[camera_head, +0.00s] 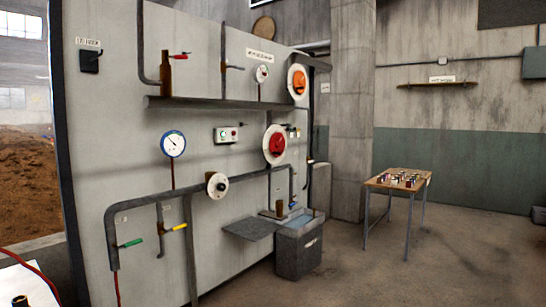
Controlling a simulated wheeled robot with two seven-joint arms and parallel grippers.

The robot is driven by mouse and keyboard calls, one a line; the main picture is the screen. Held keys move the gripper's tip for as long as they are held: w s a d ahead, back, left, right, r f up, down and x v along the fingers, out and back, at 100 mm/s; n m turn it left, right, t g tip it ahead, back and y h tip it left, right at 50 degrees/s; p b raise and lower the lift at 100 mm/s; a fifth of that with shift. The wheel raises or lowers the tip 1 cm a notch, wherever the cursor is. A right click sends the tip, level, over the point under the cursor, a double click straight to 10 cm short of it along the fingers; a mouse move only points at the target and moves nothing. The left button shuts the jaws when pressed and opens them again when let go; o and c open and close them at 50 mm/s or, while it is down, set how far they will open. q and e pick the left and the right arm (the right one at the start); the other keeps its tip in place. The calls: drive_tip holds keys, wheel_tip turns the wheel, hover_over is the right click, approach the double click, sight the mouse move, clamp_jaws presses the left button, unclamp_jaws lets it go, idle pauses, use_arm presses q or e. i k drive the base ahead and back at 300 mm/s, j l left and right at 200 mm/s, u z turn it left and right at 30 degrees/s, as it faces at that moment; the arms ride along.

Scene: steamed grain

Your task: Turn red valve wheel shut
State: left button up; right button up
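The red valve wheel (276,145) is mounted on the grey panel, right of its middle. It is a red disc with a pale round plate around or behind it. A pipe runs below it. I cannot tell from its look whether the valve is open or shut. Neither of my grippers shows in the head view, and nothing is seen touching the wheel.
The panel (120,150) also carries an orange wheel (299,82), a white wheel (217,185), a blue-rimmed gauge (173,143), and green (131,243) and yellow (176,228) handles. A grey bin (300,255) stands below. A table (398,178) stands right; floor between is clear.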

sight(278, 142)
drive_tip(key=i+l+z, duration=0.15)
drive_tip(key=i+z, duration=0.25)
drive_tip(key=i, duration=0.5)
drive_tip(key=i+z, duration=0.1)
drive_tip(key=i, duration=2.65)
